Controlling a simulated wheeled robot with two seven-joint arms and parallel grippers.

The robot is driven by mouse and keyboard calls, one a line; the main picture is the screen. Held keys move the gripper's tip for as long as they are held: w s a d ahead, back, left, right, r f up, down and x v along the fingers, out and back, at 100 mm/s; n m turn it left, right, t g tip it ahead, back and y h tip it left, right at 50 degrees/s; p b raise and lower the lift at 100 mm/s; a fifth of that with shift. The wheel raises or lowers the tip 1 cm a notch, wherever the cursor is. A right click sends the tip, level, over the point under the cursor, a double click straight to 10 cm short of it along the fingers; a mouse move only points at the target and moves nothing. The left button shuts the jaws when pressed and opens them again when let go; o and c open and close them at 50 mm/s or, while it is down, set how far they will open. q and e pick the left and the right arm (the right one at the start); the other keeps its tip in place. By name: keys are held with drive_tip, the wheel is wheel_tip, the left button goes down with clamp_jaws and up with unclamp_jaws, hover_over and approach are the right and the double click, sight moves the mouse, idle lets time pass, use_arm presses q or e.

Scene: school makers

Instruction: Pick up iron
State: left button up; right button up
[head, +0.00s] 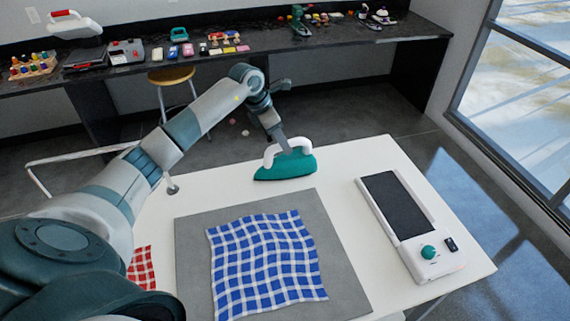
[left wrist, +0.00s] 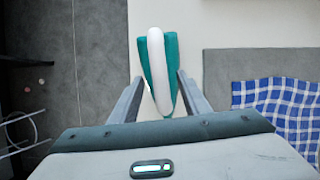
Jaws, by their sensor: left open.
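The iron (head: 287,166) has a teal body and a white handle, and rests near the far edge of the white table (head: 375,150). My left gripper (head: 281,143) is at the iron's handle in the head view. In the left wrist view the iron (left wrist: 157,70) lies between the two open fingers of my left gripper (left wrist: 155,88), with one finger on each side. A gap shows beside the handle, so the gripper is not closed on it. My right gripper is not in view.
A grey mat (head: 345,285) with a blue checked cloth (head: 265,262) lies in front of the iron. A red checked cloth (head: 141,268) is at left. A white device with a dark panel (head: 398,205) stands at right. A counter (head: 350,40) with several items is behind.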

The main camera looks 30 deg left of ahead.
sight(282, 157)
use_arm(q)
drive_tip(key=shift+p+x, duration=0.6)
drive_tip(key=shift+x, duration=0.95)
clamp_jaws()
drive_tip(key=shift+r, duration=0.1)
drive_tip(key=shift+w, duration=0.1)
idle(0.4)
